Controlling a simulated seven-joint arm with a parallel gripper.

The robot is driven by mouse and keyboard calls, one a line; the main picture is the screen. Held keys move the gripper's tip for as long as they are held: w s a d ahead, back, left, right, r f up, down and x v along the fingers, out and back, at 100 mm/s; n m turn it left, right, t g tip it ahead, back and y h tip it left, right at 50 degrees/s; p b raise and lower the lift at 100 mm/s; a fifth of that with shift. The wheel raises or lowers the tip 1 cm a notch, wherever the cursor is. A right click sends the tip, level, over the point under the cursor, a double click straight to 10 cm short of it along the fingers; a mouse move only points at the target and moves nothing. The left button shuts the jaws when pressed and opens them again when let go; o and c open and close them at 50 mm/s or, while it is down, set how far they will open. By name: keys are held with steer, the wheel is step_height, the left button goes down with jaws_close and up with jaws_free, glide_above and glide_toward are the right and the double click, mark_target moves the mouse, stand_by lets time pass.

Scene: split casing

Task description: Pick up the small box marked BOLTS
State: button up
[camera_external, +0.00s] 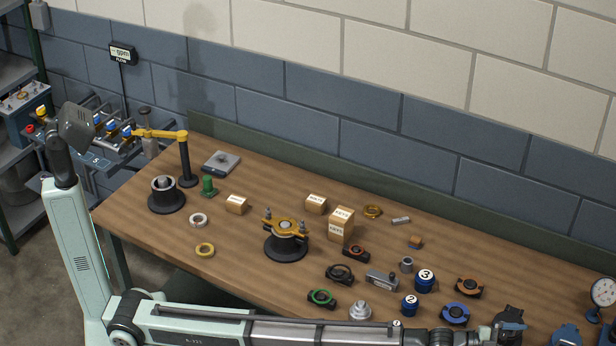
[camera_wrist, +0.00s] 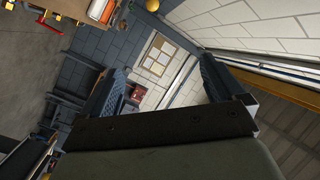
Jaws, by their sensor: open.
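Several small cardboard boxes with white labels stand on the workbench in the external view. One small box (camera_external: 236,204) is left of centre. Another small box (camera_external: 316,203) is near the middle, just left of a taller box or stack (camera_external: 341,224). The labels are too small to read surely, so I cannot tell which is marked BOLTS. My gripper (camera_wrist: 163,65) is open and empty in the wrist view, its two dark fingers wide apart. It faces the room and wall; no box shows there.
A black-based fixture with a yellow clamp (camera_external: 286,232) stands between the boxes. A dark post with a yellow arm (camera_external: 187,160) is at the left. Several rings, clamps and blue cylinders crowd the right front of the workbench (camera_external: 140,230). The left front is fairly clear.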

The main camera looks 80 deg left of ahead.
steer(key=w+a+r+n+y, duration=0.2)
steer(key=w+a, duration=0.2)
steer(key=a, duration=0.6)
steer(key=w+a+r+n+y, duration=0.2)
steer(key=w+a, duration=0.3)
steer(key=a, duration=0.6)
steer(key=s+a+f+n+g+y, duration=0.1)
steer(key=a+f+n+g+y, duration=0.15)
steer(key=a, duration=0.75)
steer(key=s+a+f+n+g+y, duration=0.1)
steer(key=a+n, duration=0.2)
steer(key=a, duration=0.8)
steer(key=s+a+f+n+g+y, duration=0.1)
steer(key=a+f+n+g+y, duration=0.1)
steer(key=a, duration=0.8)
steer(key=n+g+h, duration=0.3)
steer(key=n+g, duration=0.8)
steer(key=n, duration=0.1)
glide_above(316, 199)
step_height(316, 199, down, 3)
steer(key=shift+y, duration=0.25)
steer(key=f, duration=0.7)
steer(key=shift+d+f, duration=0.1)
steer(key=shift+d, duration=0.2)
steer(key=shift+a+f, duration=0.2)
steer(key=shift+f, duration=2.75)
